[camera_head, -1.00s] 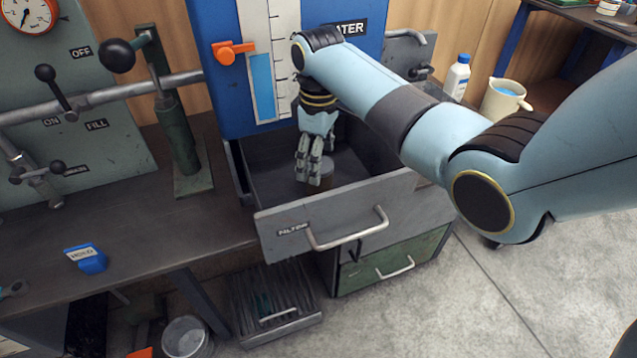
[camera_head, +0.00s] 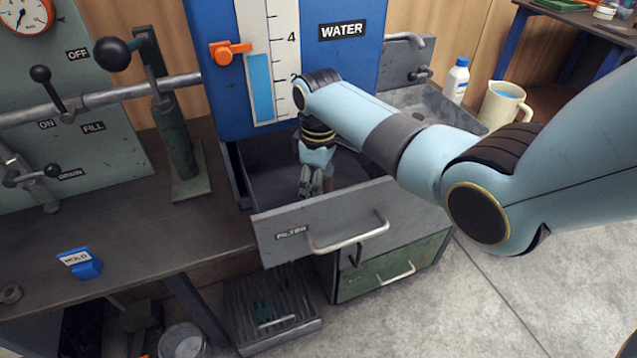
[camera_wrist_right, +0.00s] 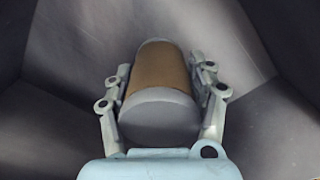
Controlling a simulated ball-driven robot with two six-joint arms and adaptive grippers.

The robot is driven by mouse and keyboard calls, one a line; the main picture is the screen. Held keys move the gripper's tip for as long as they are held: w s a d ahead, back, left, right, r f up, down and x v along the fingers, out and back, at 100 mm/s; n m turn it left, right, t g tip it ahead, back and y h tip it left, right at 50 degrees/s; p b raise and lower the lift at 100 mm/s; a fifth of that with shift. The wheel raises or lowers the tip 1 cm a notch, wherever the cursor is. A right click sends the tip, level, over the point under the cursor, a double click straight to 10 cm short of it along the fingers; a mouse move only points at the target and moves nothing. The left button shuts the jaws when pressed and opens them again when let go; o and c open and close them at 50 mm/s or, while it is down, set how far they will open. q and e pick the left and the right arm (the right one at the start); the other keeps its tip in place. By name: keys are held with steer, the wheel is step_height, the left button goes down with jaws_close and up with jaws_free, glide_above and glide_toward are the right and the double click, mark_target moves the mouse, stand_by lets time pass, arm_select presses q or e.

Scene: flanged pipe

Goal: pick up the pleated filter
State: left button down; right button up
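The pleated filter, a short cylinder with a brown body and grey end caps, shows in the right wrist view (camera_wrist_right: 160,72). It lies between the two fingers of my right gripper (camera_wrist_right: 160,65), one on each side. The fingers are apart and appear open around it, with narrow gaps near the tips; firm contact is not visible. In the head view my right gripper (camera_head: 312,185) reaches down into the open drawer labelled FILTER (camera_head: 320,224). The drawer front and fingers mostly hide the filter there. My left gripper is not in view.
The blue WATER panel (camera_head: 215,95) stands close behind the drawer. A green drawer (camera_head: 392,266) is below it. The bench (camera_head: 130,225) at left holds a blue HOLD block (camera_head: 82,262). A white bottle (camera_head: 457,80) and a jug (camera_head: 502,103) stand at right.

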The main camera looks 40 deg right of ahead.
steer(key=c, duration=0.7)
steer(key=shift+r, duration=0.1)
